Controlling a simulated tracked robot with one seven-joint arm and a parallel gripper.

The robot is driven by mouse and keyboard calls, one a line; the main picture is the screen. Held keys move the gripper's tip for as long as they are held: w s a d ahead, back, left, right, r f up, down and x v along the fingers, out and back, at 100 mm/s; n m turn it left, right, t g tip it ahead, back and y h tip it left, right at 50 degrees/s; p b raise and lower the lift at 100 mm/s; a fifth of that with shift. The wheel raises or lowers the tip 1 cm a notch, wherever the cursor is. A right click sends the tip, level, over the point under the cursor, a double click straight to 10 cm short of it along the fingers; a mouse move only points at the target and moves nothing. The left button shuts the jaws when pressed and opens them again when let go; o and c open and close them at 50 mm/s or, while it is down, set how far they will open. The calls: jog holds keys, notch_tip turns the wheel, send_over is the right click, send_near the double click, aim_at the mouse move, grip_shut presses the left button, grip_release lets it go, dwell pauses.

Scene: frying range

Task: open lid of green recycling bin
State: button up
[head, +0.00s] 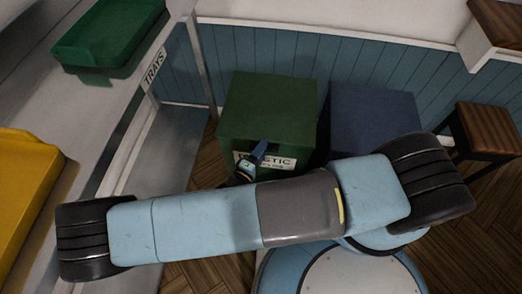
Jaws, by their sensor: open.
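The green recycling bin (226,152) stands against the panelled wall in the head view. Its flat green lid (268,103) looks closed on top. A white label, partly covered, is on its front face. My gripper (261,151) is small in the picture, in front of the bin's front face and over the label, below the lid's front edge. Its jaws are open, and I see nothing held in them. I cannot tell whether it touches the bin. My arm hides the lower front of the bin.
A blue bin (373,118) stands close to the green bin's right side. A wooden stool (487,131) is at the far right. On the left, a counter marked TRAYS carries a green tray (108,38) and a yellow tray (22,190). Some wooden floor shows at the lower right.

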jog(key=shift+c, duration=0.4)
grip_shut()
dwell(0.4)
